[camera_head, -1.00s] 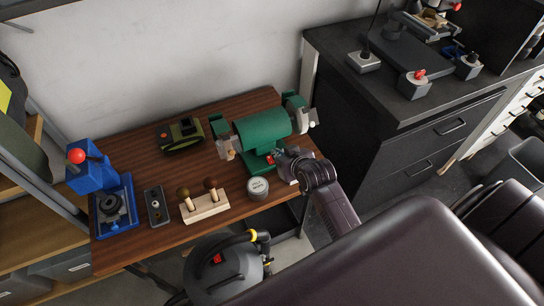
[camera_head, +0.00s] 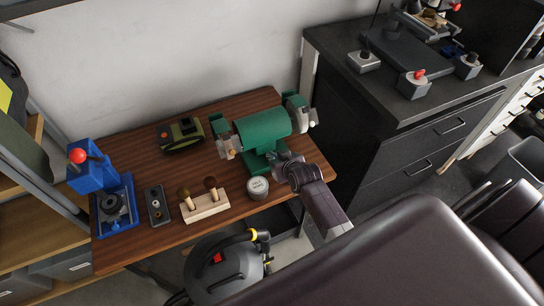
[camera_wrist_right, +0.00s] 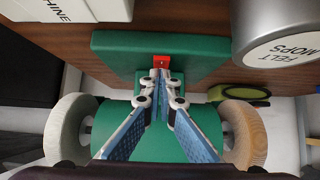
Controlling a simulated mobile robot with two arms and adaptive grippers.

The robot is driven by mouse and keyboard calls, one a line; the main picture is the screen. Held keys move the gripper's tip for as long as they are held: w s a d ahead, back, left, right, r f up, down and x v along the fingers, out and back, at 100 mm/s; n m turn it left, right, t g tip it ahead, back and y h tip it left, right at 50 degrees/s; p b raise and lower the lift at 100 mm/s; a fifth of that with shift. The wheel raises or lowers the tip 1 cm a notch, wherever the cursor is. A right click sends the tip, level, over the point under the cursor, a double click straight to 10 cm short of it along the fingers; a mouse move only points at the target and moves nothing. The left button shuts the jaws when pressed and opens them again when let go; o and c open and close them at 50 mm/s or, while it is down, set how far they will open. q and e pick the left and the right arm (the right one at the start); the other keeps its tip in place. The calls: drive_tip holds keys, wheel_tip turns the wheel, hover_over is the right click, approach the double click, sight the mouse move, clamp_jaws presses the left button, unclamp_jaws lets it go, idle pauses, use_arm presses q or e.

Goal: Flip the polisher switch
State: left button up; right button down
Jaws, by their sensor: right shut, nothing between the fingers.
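The green polisher (camera_head: 262,128) stands on the wooden workbench, with a wheel at each end. Its red switch (camera_wrist_right: 161,62) shows on the green base in the right wrist view, and my right gripper (camera_wrist_right: 160,78) is shut with its fingertips right at the switch. I cannot tell whether they touch it. In the head view the right gripper (camera_head: 282,164) is in front of the polisher base and hides the switch. Nothing shows between its fingers. My left gripper is not in view.
A round felt mops tin (camera_head: 257,187) stands close to the left of my right gripper. A wooden block with two handled tools (camera_head: 205,205), a blue press (camera_head: 110,200) and a green-black device (camera_head: 180,135) stand further left. A white box (camera_wrist_right: 70,10) lies on the other side.

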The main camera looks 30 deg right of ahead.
drive_tip(key=shift+w+f, duration=0.1)
drive_tip(key=shift+f, duration=0.1)
idle(0.3)
drive_tip(key=shift+w+r, duration=0.3)
drive_tip(key=shift+w, duration=0.45)
drive_tip(key=v, duration=1.2)
